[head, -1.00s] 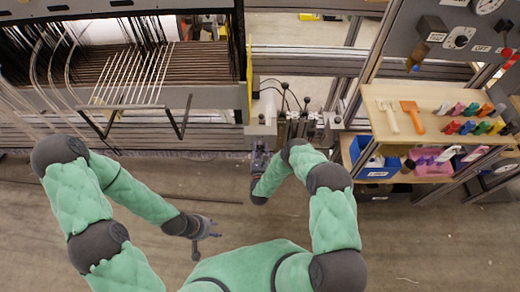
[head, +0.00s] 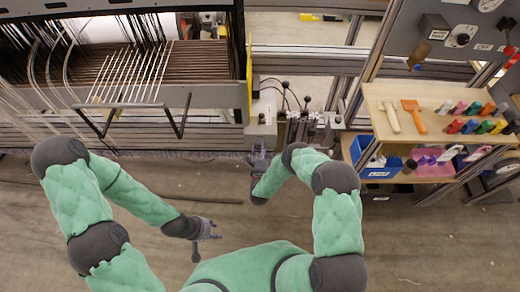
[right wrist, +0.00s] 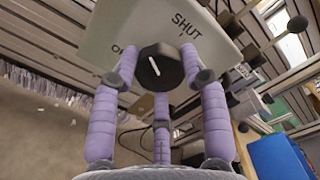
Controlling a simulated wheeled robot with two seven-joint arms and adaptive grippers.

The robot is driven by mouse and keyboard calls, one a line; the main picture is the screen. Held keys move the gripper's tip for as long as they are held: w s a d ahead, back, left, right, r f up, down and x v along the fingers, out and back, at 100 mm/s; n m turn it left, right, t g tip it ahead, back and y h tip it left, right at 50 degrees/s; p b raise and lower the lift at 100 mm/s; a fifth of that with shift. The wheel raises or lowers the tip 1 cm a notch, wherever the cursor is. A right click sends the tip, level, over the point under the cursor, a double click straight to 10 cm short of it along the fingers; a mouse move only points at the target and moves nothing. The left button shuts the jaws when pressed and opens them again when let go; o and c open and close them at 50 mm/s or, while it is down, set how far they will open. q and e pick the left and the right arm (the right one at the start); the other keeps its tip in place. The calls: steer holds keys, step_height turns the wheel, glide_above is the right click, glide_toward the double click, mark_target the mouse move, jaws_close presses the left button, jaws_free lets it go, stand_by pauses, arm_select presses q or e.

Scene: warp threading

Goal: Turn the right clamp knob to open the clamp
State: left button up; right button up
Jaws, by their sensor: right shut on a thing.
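The right clamp knob (right wrist: 160,67) is black and round with a white pointer line. It sits on a pale grey box (right wrist: 125,28) marked SHUT at the upper right, with a partly hidden label starting with O at the left. The pointer line lies on the left half of the knob's face. My right gripper (right wrist: 163,75) is shut on the knob, with lilac fingers at its left, right and below. In the head view my right gripper (head: 258,158) is at the box's near side; the knob cannot be made out there. My left gripper (head: 212,231) is open and empty above the floor.
The loom frame (head: 200,97) with its warp threads fills the upper left. To the right stands a wooden shelf (head: 445,150) with brushes and coloured clips, and a blue bin (head: 378,165) below. The floor between my arms is clear.

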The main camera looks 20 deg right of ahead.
steer(key=shift+n, duration=4.6)
steer(key=o, duration=1.1)
steer(key=shift+o, duration=0.2)
steer(key=v, duration=1.2)
